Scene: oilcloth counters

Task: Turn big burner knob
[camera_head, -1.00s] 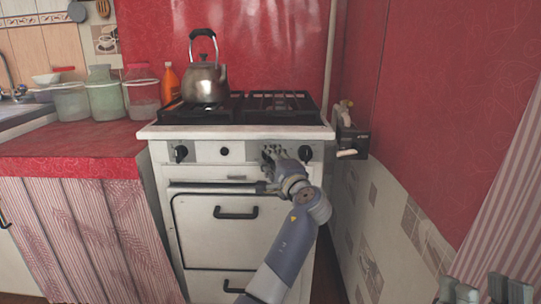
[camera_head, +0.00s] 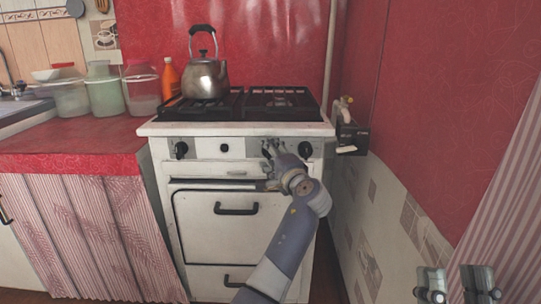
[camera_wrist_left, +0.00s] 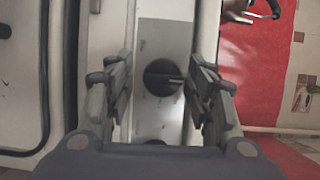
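The white stove's front panel (camera_head: 205,149) carries a black knob (camera_head: 181,150) at the left, a small round black fitting (camera_head: 224,148) and a black knob (camera_head: 305,150) at the right. My left gripper (camera_head: 269,151) is at the panel between the fitting and the right knob. In the left wrist view, its two open fingers stand either side of a round black knob (camera_wrist_left: 163,78), with gaps visible between. Another dark knob (camera_wrist_left: 155,143) is partly hidden behind the gripper. My right gripper (camera_head: 455,285) is at the lower right, fingers apart and empty.
A metal kettle (camera_head: 205,77) stands on the left of the stove top. The oven door handle (camera_head: 236,209) sticks out below the panel. A black box with a pipe (camera_head: 352,138) is on the wall at right. Jars (camera_head: 104,95) and an orange bottle (camera_head: 170,78) stand left.

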